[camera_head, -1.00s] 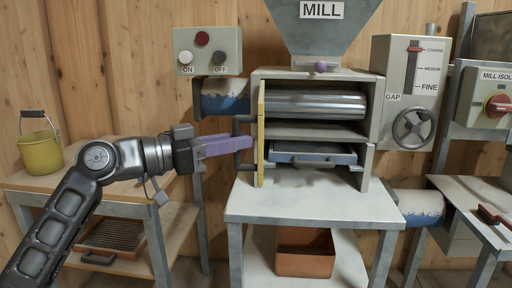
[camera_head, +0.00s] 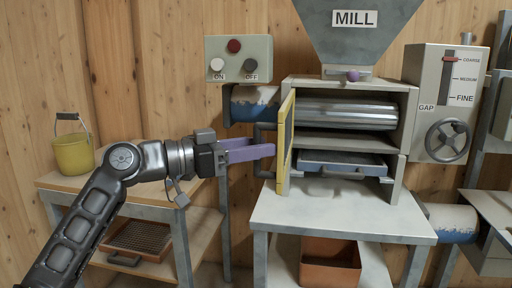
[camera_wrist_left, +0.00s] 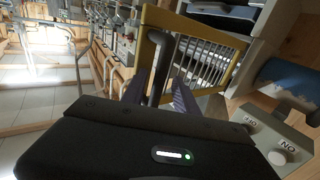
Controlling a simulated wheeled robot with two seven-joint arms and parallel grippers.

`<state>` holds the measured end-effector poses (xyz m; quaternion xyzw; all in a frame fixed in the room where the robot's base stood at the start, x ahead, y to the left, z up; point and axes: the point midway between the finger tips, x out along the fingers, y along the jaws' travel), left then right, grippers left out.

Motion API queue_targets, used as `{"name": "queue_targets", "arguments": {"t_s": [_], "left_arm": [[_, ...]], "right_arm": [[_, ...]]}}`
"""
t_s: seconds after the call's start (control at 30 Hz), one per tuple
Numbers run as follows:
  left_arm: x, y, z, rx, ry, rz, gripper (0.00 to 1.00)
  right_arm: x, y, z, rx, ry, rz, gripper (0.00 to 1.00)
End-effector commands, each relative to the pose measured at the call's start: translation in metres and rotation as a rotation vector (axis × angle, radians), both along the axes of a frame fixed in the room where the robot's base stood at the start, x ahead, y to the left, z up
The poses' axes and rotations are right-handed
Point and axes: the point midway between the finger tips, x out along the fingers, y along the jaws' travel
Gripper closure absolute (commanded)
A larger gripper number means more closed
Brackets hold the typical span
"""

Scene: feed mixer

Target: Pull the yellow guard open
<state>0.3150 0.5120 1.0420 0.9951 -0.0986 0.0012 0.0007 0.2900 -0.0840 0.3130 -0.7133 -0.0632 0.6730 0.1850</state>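The yellow guard (camera_head: 284,150) stands swung out at the left side of the mill opening, seen nearly edge-on in the head view. In the left wrist view it is a yellow frame with bars (camera_wrist_left: 235,55). Its dark handle (camera_head: 259,168) is on its left face. My left gripper (camera_head: 273,152) has purple fingers at the handle. In the left wrist view the handle bar (camera_wrist_left: 158,60) lies between the spread fingers, with a visible gap on each side. My right gripper is in neither view.
The mill's roller (camera_head: 345,114) and blue-grey tray (camera_head: 340,163) show in the opening. A button box (camera_head: 238,58) hangs above left. A yellow bucket (camera_head: 73,155) stands on the left bench. An orange bin (camera_head: 330,270) sits under the mill table.

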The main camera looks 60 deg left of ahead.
Motion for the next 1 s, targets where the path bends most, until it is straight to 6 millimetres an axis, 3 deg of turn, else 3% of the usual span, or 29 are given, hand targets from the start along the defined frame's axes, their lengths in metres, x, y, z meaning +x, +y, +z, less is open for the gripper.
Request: {"name": "queue_targets", "arguments": {"t_s": [0.27,0.7,1.0], "left_arm": [[-0.005,0.001,0.0,0.0,0.001,-0.002,0.64],[-0.067,0.014,0.0,0.0,-0.001,0.0,0.64],[-0.076,0.015,-0.001,0.0,0.0,-0.001,0.64]], "right_arm": [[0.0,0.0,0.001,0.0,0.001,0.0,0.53],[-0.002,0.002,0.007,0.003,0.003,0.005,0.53],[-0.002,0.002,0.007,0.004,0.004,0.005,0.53]]}}
